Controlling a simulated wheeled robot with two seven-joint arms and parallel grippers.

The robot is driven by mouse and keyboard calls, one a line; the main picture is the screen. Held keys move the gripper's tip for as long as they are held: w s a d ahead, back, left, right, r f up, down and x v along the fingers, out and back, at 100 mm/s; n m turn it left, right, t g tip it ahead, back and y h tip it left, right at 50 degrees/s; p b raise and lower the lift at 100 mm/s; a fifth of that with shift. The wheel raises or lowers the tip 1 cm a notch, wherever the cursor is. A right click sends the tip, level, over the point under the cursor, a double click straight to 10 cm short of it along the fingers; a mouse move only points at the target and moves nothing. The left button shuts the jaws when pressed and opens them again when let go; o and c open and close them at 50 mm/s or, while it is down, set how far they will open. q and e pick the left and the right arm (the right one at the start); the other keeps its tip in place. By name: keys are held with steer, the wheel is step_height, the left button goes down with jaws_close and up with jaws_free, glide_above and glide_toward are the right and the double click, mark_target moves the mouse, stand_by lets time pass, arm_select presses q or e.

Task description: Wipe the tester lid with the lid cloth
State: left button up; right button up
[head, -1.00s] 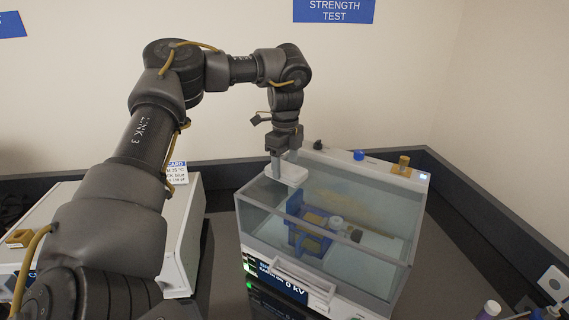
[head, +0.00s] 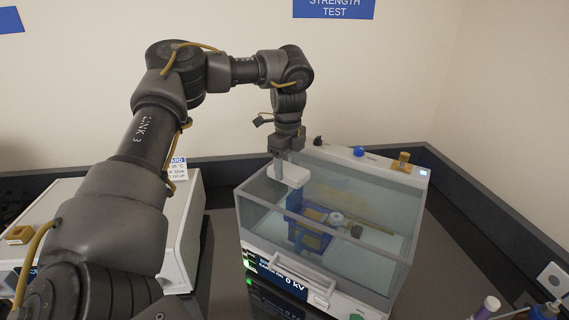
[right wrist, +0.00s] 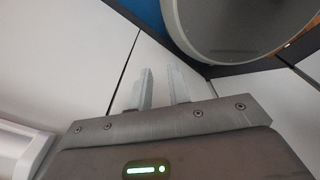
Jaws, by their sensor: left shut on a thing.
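The tester (head: 345,292) stands on the dark bench in the head view, with a clear box-shaped lid (head: 375,257) over a blue cell (head: 312,238). My left gripper (head: 288,160) points down at the lid's back left part and is shut on a white pad, which looks like the lid cloth (head: 293,177). The cloth appears to lie flat on the lid's top, though exact contact is hard to tell. My right gripper (right wrist: 161,86) shows in the right wrist view, its two fingers apart with nothing between them.
A white instrument case (head: 185,240) stands left of the tester, partly behind my left arm. A blue knob (head: 359,152) and a brass-coloured fitting (head: 402,161) stick up behind the lid. A raised dark rim (head: 480,220) edges the bench. Bottles (head: 487,307) stand at lower right.

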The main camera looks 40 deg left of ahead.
mark_target(297, 171)
arm_select(q)
steer(key=shift+w+d, duration=0.15)
steer(key=shift+d, duration=0.55)
steer(key=shift+w+d, duration=0.1)
steer(key=shift+d, duration=0.55)
steer(key=shift+d, duration=0.2)
steer(key=shift+w+d+f, duration=0.1)
steer(key=shift+w+d, duration=0.1)
steer(key=shift+d, duration=0.95)
steer(key=shift+w+d+f, duration=0.1)
steer(key=shift+w+d, duration=0.1)
steer(key=shift+d, duration=0.9)
steer(key=shift+w+d, duration=0.2)
steer(key=shift+d, duration=0.8)
steer(key=shift+d, duration=0.1)
steer(key=shift+w+d+r, duration=0.1)
steer(key=shift+w+d, duration=0.15)
steer(key=shift+d, duration=0.55)
steer(key=shift+w+d+r, duration=0.1)
steer(key=shift+w+d, duration=0.1)
steer(key=shift+d, duration=0.55)
steer(key=shift+d, duration=0.1)
